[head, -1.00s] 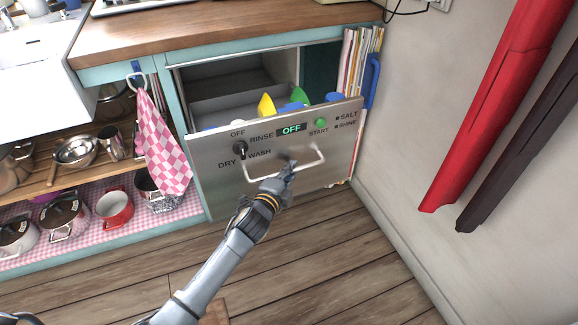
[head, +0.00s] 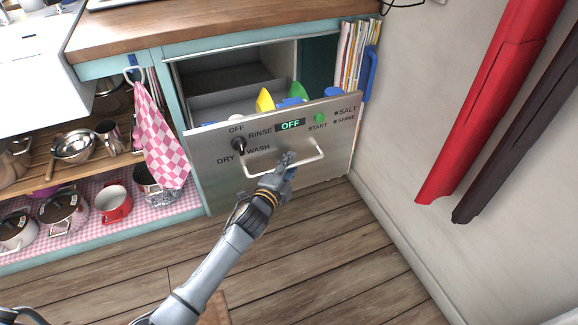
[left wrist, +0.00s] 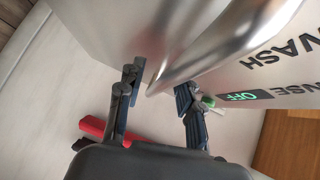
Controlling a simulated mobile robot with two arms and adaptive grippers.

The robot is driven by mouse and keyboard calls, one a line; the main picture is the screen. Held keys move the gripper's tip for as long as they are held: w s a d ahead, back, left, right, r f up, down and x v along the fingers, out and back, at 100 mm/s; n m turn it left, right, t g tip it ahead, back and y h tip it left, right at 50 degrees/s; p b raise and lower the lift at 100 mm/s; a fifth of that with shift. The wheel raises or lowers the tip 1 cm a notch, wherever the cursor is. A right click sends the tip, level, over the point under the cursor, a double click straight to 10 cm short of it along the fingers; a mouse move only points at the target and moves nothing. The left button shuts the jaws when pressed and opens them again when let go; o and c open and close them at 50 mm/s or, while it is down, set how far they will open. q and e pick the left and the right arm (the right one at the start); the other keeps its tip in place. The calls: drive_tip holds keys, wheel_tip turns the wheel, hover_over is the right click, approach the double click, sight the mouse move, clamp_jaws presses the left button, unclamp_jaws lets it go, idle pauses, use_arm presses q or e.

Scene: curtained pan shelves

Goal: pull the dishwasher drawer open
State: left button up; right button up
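The dishwasher drawer (head: 215,178) has a steel front and is partly open, its front standing out from the cabinet with its inside showing. Its bar handle (head: 309,157) crosses the front below the lettering; it also shows in the left wrist view (left wrist: 215,52). My left gripper (head: 286,160) is at the middle of the handle. In the left wrist view its fingers (left wrist: 160,92) are apart, with the handle's bar between them. I see a gap beside the bar, so they do not look closed on it. My right gripper is out of view.
Yellow, green and blue items (head: 265,101) stick up inside the drawer. A checked towel (head: 160,135) hangs left of it, by shelves of pans (head: 62,207). A wall with red (head: 470,120) and dark hanging pieces stands right. The wooden floor (head: 330,250) in front is clear.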

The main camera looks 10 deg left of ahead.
use_arm(q)
drive_tip(key=v, duration=1.2)
